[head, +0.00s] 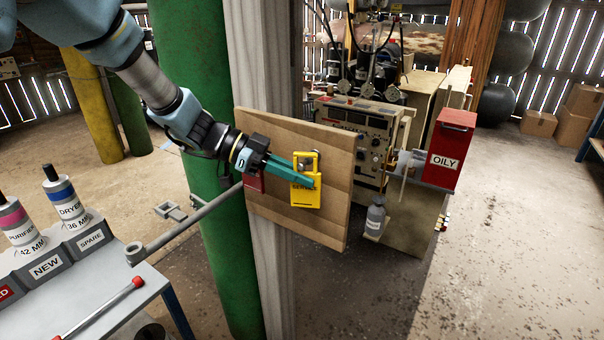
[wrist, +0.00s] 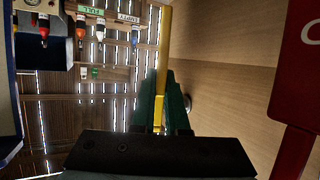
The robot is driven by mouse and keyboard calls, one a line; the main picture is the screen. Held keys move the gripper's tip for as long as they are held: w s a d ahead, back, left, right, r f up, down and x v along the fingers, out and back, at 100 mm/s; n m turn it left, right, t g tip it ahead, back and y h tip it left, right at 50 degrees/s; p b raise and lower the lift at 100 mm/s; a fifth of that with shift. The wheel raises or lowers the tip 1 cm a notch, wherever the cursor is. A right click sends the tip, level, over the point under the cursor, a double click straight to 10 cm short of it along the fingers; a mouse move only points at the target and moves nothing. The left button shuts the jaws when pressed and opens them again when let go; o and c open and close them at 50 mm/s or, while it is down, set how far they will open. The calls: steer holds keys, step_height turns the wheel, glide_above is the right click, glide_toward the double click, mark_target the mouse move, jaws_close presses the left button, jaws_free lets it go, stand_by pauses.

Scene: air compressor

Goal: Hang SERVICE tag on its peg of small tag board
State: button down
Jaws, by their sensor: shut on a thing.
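The yellow SERVICE tag (head: 306,193) is at the front of the small wooden tag board (head: 328,223), right of its middle. My gripper (head: 312,181) reaches in from the left with its green fingers shut on the tag. In the wrist view the tag (wrist: 162,80) shows edge-on as a thin yellow strip between the fingers (wrist: 163,100), with the board face (wrist: 235,70) to its right. A red tag (head: 255,182) is at the board's left, partly behind my gripper; it also shows in the wrist view (wrist: 298,85). I cannot tell whether the SERVICE tag touches its peg.
A green post (head: 225,265) stands behind the board. A grey pipe arm (head: 190,225) reaches toward the board from the left bench. A red OILY box (head: 449,148) and grey bottle (head: 376,217) are at right.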

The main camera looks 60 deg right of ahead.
steer(key=shift+w+f, duration=0.3)
steer(key=shift+f, duration=0.25)
stand_by(0.4)
steer(key=c, duration=0.8)
jaws_free()
steer(key=shift+s, duration=0.1)
steer(key=shift+c, duration=0.2)
steer(key=b+v, duration=0.3)
steer(key=v, duration=0.8)
steer(key=shift+s+a, duration=0.1)
steer(key=shift+s, duration=0.05)
